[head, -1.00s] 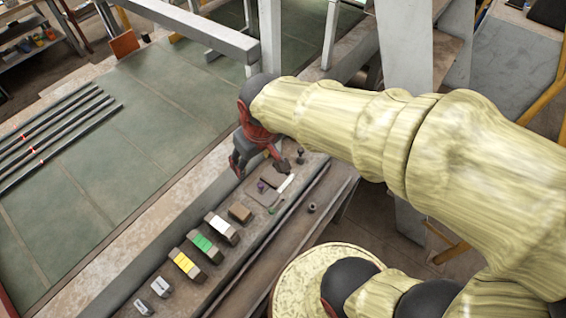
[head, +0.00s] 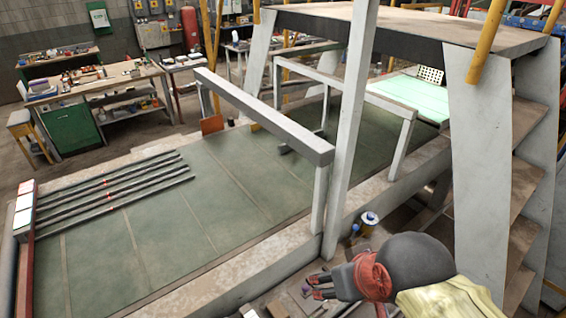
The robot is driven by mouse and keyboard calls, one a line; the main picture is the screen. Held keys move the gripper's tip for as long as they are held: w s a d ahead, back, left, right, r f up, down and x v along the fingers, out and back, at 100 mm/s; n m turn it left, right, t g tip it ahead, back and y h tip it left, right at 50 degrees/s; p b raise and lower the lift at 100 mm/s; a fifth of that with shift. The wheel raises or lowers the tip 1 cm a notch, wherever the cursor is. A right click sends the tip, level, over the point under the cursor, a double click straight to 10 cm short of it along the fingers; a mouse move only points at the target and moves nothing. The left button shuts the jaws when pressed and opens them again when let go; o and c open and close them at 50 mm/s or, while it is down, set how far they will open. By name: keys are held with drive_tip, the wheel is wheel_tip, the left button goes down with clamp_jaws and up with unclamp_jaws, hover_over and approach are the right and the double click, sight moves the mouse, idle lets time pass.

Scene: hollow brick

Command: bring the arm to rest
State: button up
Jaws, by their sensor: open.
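My gripper (head: 316,287) shows at the lower middle of the head view, with red and dark parts at the end of my pale yellow arm. Its fingers are apart and point left, and I see nothing held between them. Most of my arm is cut off by the bottom edge.
A grey metal frame (head: 262,112) and a tall post (head: 350,130) stand close to my gripper. Steps with pale side panels (head: 480,160) rise at the right. Several dark rods (head: 110,195) lie on the platform at left. A small canister (head: 369,220) stands behind my arm.

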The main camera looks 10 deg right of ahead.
wheel_tip(320, 180, down, 15)
drive_tip(key=b, duration=1.4)
drive_tip(key=shift+f, duration=0.15)
